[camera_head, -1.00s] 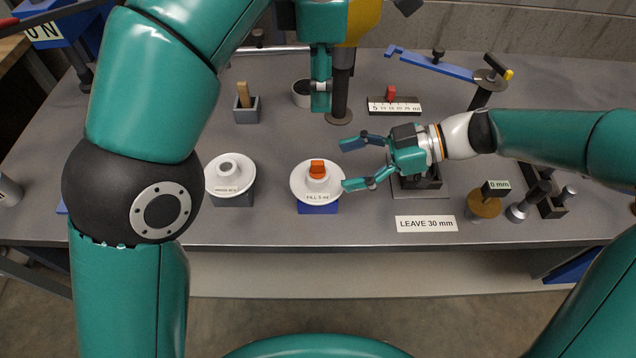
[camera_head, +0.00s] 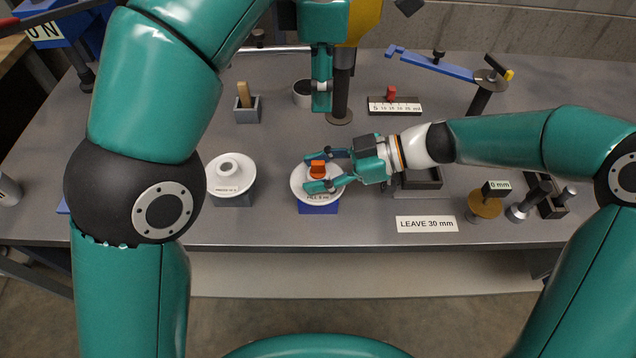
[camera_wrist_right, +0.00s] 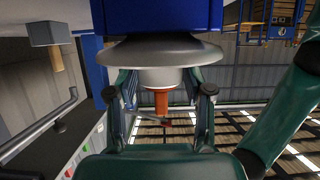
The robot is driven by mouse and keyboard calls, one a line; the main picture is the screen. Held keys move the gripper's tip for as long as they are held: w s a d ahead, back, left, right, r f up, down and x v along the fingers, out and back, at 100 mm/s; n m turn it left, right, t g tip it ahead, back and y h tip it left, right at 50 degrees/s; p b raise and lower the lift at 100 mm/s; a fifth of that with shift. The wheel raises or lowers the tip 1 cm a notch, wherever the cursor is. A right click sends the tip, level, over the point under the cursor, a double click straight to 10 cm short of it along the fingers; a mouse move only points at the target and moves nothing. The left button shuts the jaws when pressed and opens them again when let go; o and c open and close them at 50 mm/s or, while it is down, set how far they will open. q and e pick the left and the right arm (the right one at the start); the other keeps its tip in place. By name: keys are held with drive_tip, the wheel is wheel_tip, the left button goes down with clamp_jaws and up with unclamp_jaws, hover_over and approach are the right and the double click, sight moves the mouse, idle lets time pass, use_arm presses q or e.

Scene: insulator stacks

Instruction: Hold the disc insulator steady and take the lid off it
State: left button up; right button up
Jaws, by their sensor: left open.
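The white disc insulator (camera_head: 300,188) with a fill label stands on a blue block (camera_head: 318,208) at the front middle of the table. Its orange lid (camera_head: 317,169) sits on the central neck. My right gripper (camera_head: 326,171) is open, reaching in from the right with one finger on each side of the neck and lid. The right wrist view shows the neck (camera_wrist_right: 160,77) and orange lid (camera_wrist_right: 161,101) between the fingers (camera_wrist_right: 165,85), with gaps at the sides. My left gripper (camera_head: 321,98) hangs higher, behind the insulator, apart from it, seen edge-on.
A second white disc (camera_head: 232,181) on a grey block stands to the left. A grey open tray (camera_head: 420,180) lies behind my right wrist. A dark post (camera_head: 342,95) stands near my left gripper. A "LEAVE 30 mm" sign (camera_head: 426,224) and brass weight (camera_head: 484,205) are at the front right.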

clamp_jaws()
use_arm(q)
drive_tip(key=o, duration=0.3)
drive_tip(key=n, duration=1.8)
hover_over(318, 161)
wheel_tip(318, 161, down, 5)
wheel_tip(318, 161, down, 12)
drive_tip(key=shift+w+f, duration=0.1)
drive_tip(key=shift+w, duration=0.05)
idle(0.6)
